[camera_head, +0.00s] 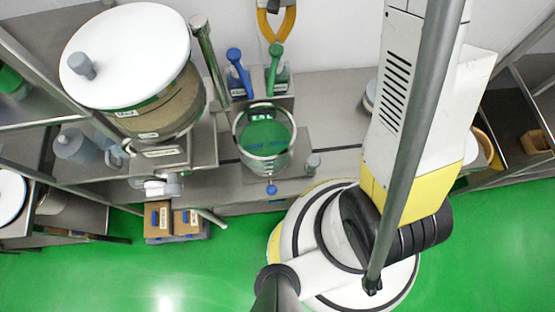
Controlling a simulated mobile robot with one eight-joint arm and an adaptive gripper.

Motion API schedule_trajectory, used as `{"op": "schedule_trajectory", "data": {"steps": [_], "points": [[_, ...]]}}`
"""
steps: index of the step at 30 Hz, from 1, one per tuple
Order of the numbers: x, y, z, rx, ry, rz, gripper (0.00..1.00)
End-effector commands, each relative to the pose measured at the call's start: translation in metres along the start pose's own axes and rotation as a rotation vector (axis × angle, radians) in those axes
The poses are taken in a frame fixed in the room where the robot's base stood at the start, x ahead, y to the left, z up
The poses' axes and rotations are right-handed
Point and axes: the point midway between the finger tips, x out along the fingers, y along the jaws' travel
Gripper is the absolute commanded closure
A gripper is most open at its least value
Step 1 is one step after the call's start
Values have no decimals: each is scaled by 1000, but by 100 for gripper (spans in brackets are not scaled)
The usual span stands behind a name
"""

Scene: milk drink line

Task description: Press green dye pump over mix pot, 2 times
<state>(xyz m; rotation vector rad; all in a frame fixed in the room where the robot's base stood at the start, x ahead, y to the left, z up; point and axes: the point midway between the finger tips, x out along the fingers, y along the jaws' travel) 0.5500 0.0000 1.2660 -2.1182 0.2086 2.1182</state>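The green dye pump (275,62) stands upright on its bottle at the back of the bench, beside a blue pump (237,66). The mix pot (236,135) is a round, clear-walled or shiny pot in front of the pumps, and its inside looks green. My gripper (273,40) has black and yellow fingers and comes down from the top edge. Its fingertips meet, with nothing visible between them, just above or behind the green pump's head in the picture. I cannot tell whether they touch it.
A large vessel with a white lid (135,50) stands left of the pot, next to a steel pipe (208,55). A small blue knob (271,189) is at the pot's front. Brown boxes (158,219) sit low at left. The green floor (90,270) at front left is clear.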

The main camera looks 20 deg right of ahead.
Motion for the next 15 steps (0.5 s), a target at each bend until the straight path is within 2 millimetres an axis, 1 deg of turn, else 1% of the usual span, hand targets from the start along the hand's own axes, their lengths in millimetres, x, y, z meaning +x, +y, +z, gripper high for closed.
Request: {"op": "schedule_trajectory", "data": {"steps": [15], "points": [[18, 0, 0, 0, 0, 0, 100]]}}
